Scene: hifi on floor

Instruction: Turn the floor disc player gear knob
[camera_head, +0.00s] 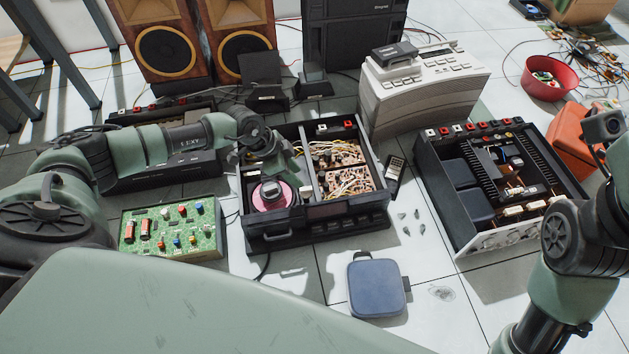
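The open disc player (378,192) is a black case on the floor in the middle. A pink disc (288,194) with a dark knob-like centre (270,191) lies in its left bay. A small pale knob (305,193) shows beside the disc; I cannot tell which part is the gear knob. My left gripper (270,165) points down over the left bay, just behind the disc. Its fingers are small and dark, so its opening and any contact are unclear. My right arm is at the right edge, where a dark wrist part (606,125) shows, with no clear fingers.
A green circuit board (172,228) lies left of the player. Another open black unit (470,240) stands to the right. A blue flat case (376,287) lies in front. A beige device (420,90), speakers (165,50) and a red bowl (549,78) are behind. Small bits lie between the units.

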